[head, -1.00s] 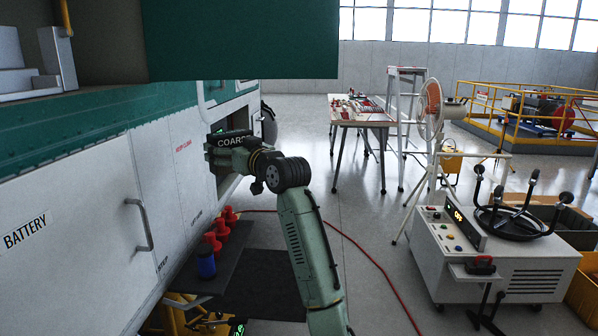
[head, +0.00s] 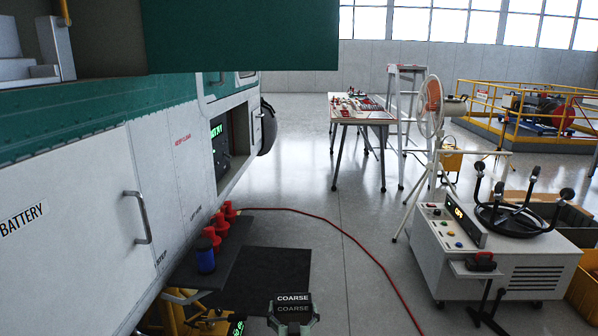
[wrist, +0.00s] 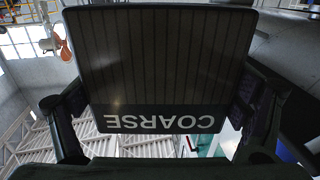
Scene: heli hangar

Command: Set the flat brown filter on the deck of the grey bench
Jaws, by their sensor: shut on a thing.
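A flat, dark, ribbed filter marked COARSE (wrist: 160,60) fills the middle of the wrist view; its colour reads nearly black. My gripper (wrist: 158,98) is shut on it, one finger at each side edge. In the head view the filter (head: 292,300) shows at the bottom edge, low in front of me; most of my arm is out of frame. A bench with grey legs (head: 362,116) stands at the back centre, with red and small loose items on its top. I cannot tell for sure that it is the grey bench.
The helicopter side (head: 90,200) fills the left, with an open bay (head: 235,148). Red plugs (head: 220,225) and a blue one stand on a dark shelf below. A white cart (head: 490,260) stands at right, a fan (head: 430,105) behind. A red hose (head: 340,235) crosses open floor.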

